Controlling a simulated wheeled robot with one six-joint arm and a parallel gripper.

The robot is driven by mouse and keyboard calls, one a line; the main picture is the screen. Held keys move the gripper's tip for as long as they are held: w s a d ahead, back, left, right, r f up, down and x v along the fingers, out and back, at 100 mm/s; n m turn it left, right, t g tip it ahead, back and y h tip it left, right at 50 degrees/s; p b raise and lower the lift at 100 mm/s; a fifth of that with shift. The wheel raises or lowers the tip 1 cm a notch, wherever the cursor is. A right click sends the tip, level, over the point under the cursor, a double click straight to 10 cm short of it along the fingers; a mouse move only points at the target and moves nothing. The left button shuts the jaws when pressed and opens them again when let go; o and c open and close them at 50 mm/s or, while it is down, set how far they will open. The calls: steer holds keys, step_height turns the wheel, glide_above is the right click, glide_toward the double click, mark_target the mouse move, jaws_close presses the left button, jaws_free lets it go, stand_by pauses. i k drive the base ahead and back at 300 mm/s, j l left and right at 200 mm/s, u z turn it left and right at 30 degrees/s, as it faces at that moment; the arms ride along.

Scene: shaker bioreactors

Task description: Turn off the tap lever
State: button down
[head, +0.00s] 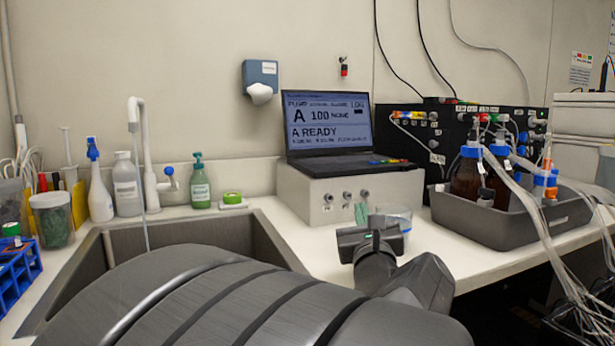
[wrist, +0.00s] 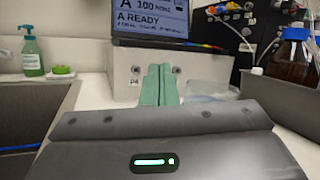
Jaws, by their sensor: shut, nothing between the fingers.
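The white tap (head: 148,150) stands behind the sink in the head view, with a thin stream of water (head: 144,225) falling from its spout. Its tap lever (head: 168,179) sticks out to the right of the tap's lower body and has a blue end. My gripper (head: 361,214) is to the right of the sink, in front of the grey box and well apart from the lever. In the wrist view its green fingers (wrist: 158,82) are shut together with nothing between them. The tap and lever are outside the wrist view.
The sink (head: 225,235) is partly hidden by my arm. A green soap bottle (head: 200,188) stands right of the lever; white bottles (head: 126,188) stand left of the tap. A laptop (head: 330,130) sits on a grey box (head: 330,200). A dark tray (head: 468,220) holds brown bottles at right.

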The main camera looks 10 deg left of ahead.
mark_target(168, 170)
steer(key=i+j+u, duration=0.2)
steer(key=j+u, duration=0.3)
steer(key=i+j+u, duration=0.2)
steer(key=u, duration=0.3)
